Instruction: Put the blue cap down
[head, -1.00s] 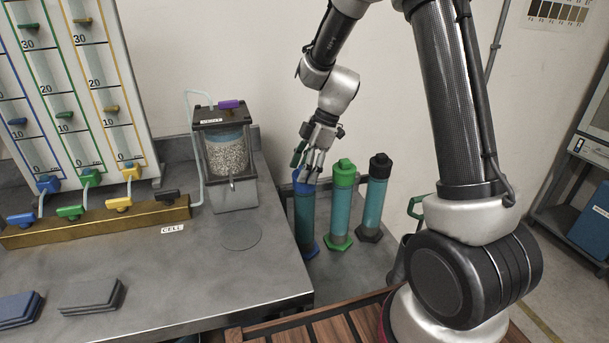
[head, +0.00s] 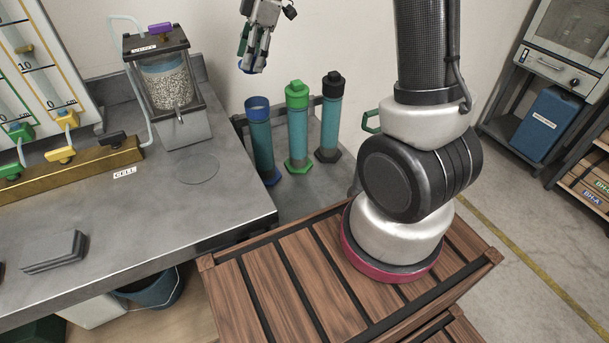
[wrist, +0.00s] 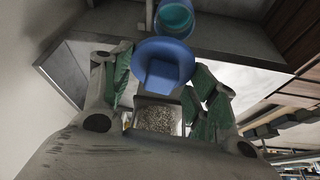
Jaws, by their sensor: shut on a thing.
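The blue cap (wrist: 165,62) is held between the fingertips of my gripper (wrist: 158,85) in the wrist view. In the head view only a bit of its blue edge (head: 242,66) shows beside my gripper (head: 254,60). My gripper is shut on the cap, in the air above the blue-collared cylinder (head: 260,140). That cylinder stands upright with its top open, and its open mouth also shows in the wrist view (wrist: 175,18). The cap is clear of the cylinder.
A green-capped cylinder (head: 298,130) and a black-capped cylinder (head: 330,120) stand to the right of the open one. The grey bench (head: 130,230) has free room around a round mark (head: 197,169).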

